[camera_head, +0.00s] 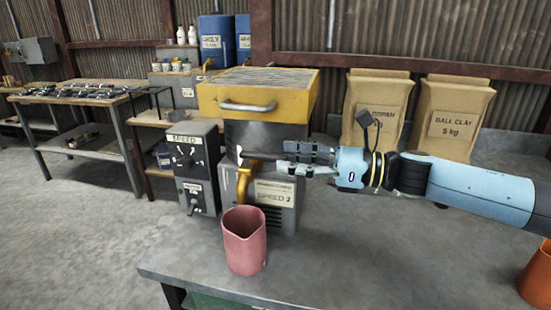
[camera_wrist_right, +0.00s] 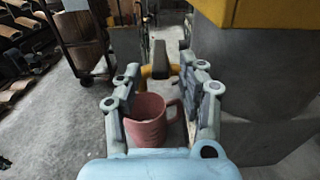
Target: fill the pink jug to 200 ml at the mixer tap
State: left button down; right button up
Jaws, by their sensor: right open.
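The pink jug (camera_head: 245,243) stands upright on the grey bench, in front of the mixer (camera_head: 270,197) and just below its yellow tap (camera_head: 243,180) in the head view. Any liquid in it cannot be made out. In the right wrist view the jug (camera_wrist_right: 148,122) shows its handle on the right. My right gripper (camera_head: 283,158) is open, level in front of the mixer, its fingers pointing left and above the jug. A dark lever (camera_wrist_right: 159,58) on the yellow tap shows beyond the gap between its fingertips. My left gripper is not in view.
The mixer has a yellow lid (camera_head: 285,92). A grey speed control box (camera_head: 190,160) stands to its left. Two brown clay bags (camera_head: 452,118) stand at the back right. An orange container (camera_head: 537,275) is at the right edge.

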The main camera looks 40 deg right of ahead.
jog(key=shift+p+x, duration=0.4)
jog(key=shift+x, duration=1.35)
grip_shut()
